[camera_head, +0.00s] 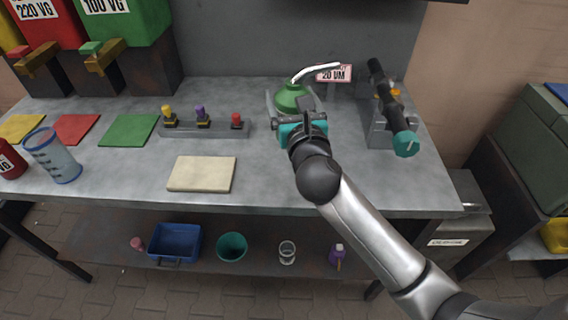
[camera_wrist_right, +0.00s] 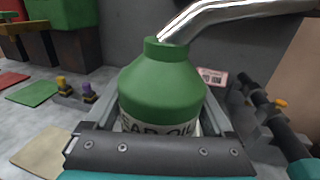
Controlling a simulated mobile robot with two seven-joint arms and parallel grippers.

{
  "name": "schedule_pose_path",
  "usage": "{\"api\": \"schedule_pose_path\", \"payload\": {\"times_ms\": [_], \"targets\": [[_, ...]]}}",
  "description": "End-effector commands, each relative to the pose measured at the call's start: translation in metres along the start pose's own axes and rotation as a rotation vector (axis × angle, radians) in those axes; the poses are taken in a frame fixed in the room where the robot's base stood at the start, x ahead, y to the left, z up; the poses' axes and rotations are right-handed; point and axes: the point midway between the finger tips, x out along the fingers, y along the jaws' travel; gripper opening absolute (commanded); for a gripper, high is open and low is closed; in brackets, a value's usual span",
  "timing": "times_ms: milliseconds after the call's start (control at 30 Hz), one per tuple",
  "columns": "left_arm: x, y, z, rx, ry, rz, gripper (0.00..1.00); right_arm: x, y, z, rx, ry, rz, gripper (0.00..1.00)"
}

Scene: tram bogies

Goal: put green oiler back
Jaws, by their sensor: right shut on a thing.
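The green oiler (camera_head: 293,98) is a rounded green can with a long bent silver spout and a pale band lettered in dark. It is at the back right of the workbench, upright. My right gripper (camera_head: 292,112) is shut on it, with a finger on each side of its body. In the right wrist view the oiler (camera_wrist_right: 165,88) stands between the fingers, its lower part hidden by the gripper. Whether its base touches the bench I cannot tell. A green mat (camera_head: 128,130) lies flat and empty on the left of the bench. My left gripper is not in view.
Red (camera_head: 75,129) and yellow (camera_head: 20,128) mats lie left of the green one. A dark tool (camera_head: 393,110) rests in a holder at right, by a small sign (camera_head: 334,74).

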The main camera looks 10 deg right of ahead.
Motion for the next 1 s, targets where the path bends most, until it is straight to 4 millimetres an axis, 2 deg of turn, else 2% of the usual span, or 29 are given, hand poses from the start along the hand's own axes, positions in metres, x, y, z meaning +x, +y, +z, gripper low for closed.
{"api": "schedule_pose_path", "payload": {"times_ms": [33, 300, 433, 667, 867, 1000], "targets": [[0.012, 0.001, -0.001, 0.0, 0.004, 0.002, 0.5, 0.0, 0.0, -0.02, -0.001, 0.001, 0.0, 0.0], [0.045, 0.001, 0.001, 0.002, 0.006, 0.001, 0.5, 0.0, 0.0, -0.083, 0.001, -0.002, 0.0, 0.0], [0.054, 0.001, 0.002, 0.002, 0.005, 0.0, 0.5, 0.0, 0.001, -0.1, 0.002, -0.004, 0.001, 0.0], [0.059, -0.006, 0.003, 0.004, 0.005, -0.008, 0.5, 0.0, 0.0, -0.11, 0.002, -0.005, 0.001, 0.0], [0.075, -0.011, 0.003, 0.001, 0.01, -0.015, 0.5, 0.0, 0.0, -0.136, 0.001, -0.003, 0.0, 0.0], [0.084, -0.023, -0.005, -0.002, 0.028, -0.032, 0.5, 0.001, 0.0, -0.149, 0.001, -0.004, 0.001, 0.0]]}}
